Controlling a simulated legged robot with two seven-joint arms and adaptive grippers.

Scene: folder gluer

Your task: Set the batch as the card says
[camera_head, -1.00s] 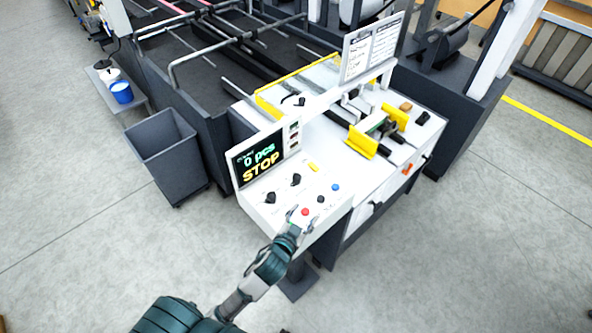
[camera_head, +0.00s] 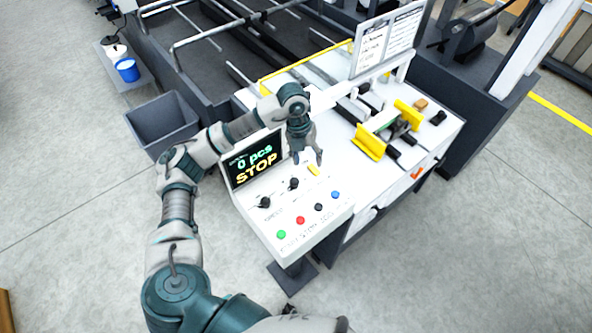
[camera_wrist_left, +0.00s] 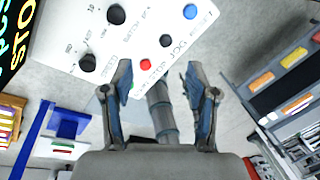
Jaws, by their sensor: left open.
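The control panel (camera_head: 300,246) is white, with two black knobs (camera_head: 263,201) (camera_head: 293,184) and a row of buttons: green (camera_head: 281,234), red (camera_head: 300,220), black (camera_head: 319,207) and blue (camera_head: 336,195). Its display (camera_head: 254,163) reads "0 pcs" and "STOP". The card (camera_head: 388,42) is a pair of white sheets on a stand at the back; its text is too small to read. My right gripper is out of view.
A yellow-guarded feeder (camera_head: 371,141) stands right of the panel on the white machine top. The floor in front is clear.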

